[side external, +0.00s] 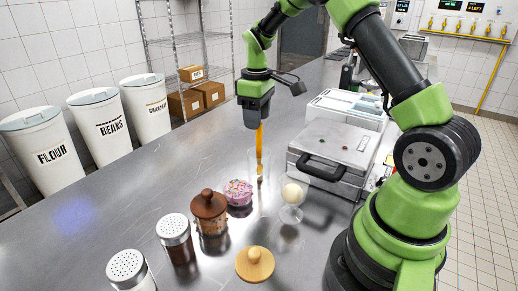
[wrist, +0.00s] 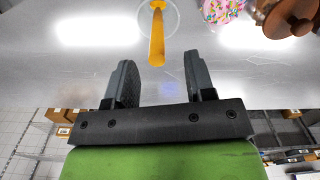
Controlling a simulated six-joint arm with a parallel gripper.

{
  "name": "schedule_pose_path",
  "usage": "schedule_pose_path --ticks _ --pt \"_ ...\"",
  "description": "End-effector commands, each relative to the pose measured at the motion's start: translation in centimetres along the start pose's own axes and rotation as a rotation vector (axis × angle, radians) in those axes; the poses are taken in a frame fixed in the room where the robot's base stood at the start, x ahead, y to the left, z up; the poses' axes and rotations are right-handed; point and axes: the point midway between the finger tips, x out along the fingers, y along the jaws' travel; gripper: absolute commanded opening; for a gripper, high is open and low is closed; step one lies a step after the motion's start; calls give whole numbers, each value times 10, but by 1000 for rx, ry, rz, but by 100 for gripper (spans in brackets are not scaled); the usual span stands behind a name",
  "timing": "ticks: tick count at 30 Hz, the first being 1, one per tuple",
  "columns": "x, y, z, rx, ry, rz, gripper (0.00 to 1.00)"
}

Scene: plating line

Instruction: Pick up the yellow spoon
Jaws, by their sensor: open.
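The yellow spoon (side external: 259,146) stands nearly upright in a clear glass (side external: 252,166) on the metal counter. It also shows in the wrist view (wrist: 157,40), its handle end pointing toward my gripper. My gripper (side external: 257,121) is right above the handle's top in the side view. In the wrist view my gripper (wrist: 158,62) has its two fingers apart with nothing held, and the handle's end appears roughly midway between the fingertips. I cannot tell whether the handle's end is inside the jaws. The spoon's lower end is seen only through the glass.
A pink sprinkled bowl (side external: 238,193), a brown lidded jar (side external: 209,213) and a glass with a pale scoop (side external: 292,198) stand close by. A grey press (side external: 332,152) is to the right. Shakers (side external: 174,237) and a wooden lid (side external: 255,264) are nearer the camera. The counter's left is clear.

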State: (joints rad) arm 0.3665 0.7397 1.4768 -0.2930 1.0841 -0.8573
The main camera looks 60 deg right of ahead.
Motion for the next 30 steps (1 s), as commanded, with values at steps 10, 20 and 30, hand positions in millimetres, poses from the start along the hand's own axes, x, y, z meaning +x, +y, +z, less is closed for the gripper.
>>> schedule_pose_path --ticks 10,20,30 --pt "41 2 5 3 -4 -3 50" --pt "61 2 4 1 2 0 50" --pt "60 2 4 1 2 0 0"
